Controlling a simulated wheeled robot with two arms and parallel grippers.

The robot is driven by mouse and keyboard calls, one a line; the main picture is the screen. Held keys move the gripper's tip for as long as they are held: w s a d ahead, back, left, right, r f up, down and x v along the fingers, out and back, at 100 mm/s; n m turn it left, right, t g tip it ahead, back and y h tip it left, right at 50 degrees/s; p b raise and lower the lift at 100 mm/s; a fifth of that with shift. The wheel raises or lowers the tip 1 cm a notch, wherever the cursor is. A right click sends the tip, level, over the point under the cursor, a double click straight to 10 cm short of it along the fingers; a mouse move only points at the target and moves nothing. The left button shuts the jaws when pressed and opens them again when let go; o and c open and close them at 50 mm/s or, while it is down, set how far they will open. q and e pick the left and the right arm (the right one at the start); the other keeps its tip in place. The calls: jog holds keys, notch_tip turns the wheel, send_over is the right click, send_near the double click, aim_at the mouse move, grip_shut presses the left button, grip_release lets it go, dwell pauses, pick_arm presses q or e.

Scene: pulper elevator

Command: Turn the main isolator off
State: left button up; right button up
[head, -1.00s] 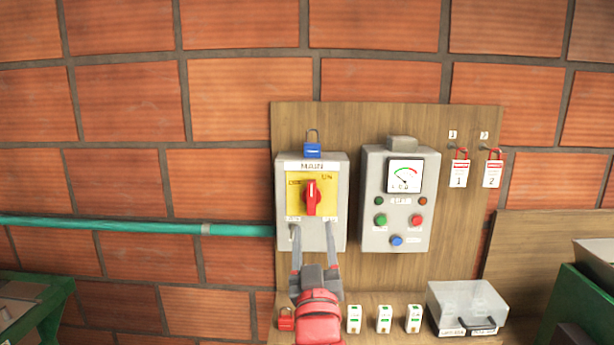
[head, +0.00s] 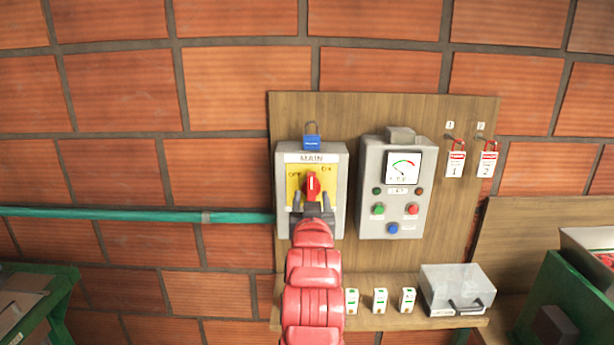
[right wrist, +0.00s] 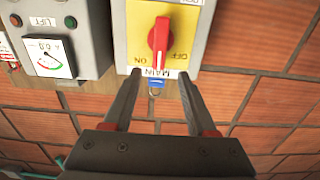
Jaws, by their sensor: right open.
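The main isolator (head: 341,170) is a grey box on the wooden board, with a yellow plate marked OFF at left and ON at right. Its red knob (head: 312,186) stands nearly upright; in the right wrist view, turned upside down, the knob (right wrist: 159,45) leans slightly towards ON. My right gripper (head: 311,199) is open in front of the lower part of the box. Its fingertips straddle the line of the knob. In the right wrist view the gripper (right wrist: 160,80) is empty, its fingers apart from the knob. My left gripper is out of view.
A blue padlock (head: 311,142) sits atop the isolator. A grey control box (head: 369,215) with gauge and buttons stands close to its right. Red tags (head: 456,164) hang further right. A shelf below holds small white blocks and a clear case (head: 457,290). A teal pipe (head: 140,215) runs left.

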aim_at(311, 183)
jog(key=w+p, duration=0.2)
jog(key=w, duration=0.5)
jog(key=shift+w+p, duration=0.2)
jog(key=shift+p, duration=0.1)
grip_shut()
